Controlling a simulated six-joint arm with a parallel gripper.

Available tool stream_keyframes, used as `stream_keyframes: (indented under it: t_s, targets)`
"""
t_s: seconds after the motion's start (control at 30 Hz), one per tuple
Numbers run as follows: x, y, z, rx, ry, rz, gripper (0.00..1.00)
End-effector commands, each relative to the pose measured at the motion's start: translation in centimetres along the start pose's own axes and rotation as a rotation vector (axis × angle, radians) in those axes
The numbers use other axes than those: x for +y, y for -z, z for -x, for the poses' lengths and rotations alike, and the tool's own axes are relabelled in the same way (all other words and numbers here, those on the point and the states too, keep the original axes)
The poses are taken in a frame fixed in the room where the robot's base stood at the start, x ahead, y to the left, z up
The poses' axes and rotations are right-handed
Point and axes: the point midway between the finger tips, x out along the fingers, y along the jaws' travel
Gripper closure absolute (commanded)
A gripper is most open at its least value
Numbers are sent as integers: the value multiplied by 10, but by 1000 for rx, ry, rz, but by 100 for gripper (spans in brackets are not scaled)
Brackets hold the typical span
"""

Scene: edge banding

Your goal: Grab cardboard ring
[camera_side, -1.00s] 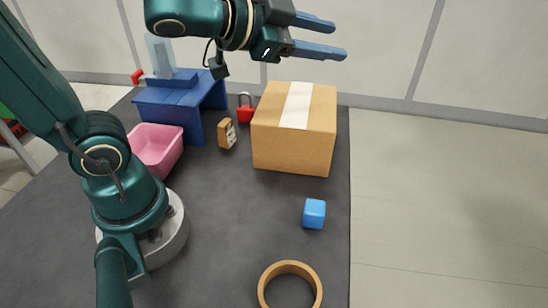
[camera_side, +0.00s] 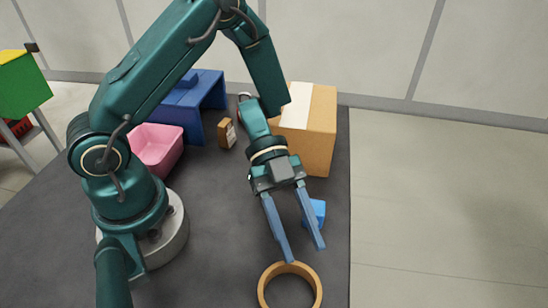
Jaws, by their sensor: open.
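The cardboard ring (camera_side: 264,279) is a tan open band lying at the bottom of the side view, on the dark mat. The picture's lower edge cuts off its near side. My gripper (camera_side: 306,254) is open and empty, with two long blue fingers pointing down toward the ring. In the picture, the left fingertip reaches the ring's far rim and the right one ends just above and right of it. I cannot tell whether they touch or how high they are.
A blue cube (camera_side: 319,209) sits behind the right finger, partly hidden. A taped cardboard box (camera_side: 318,130) stands behind my arm. A pink bin (camera_side: 157,150), a blue bench (camera_side: 210,90) and a small brown item (camera_side: 227,133) are at the left. The mat's right side borders pale floor.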

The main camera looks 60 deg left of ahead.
Motion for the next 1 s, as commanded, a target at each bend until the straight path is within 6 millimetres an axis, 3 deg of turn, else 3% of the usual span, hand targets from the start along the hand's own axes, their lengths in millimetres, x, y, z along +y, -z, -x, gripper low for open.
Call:
stream_keyframes:
  t_s: [0.33, 0.7, 0.77, 0.83, 1.0]
  targets:
    - [1, 0, -41, -1, -4, 1, 51]
    - [0, 0, -49, -3, 1, 1, 51]
    - [0, 0, -48, -3, 1, 1, 71]
    - [0, 0, -48, -3, 1, 1, 97]
    - [0, 0, -48, -3, 1, 1, 100]
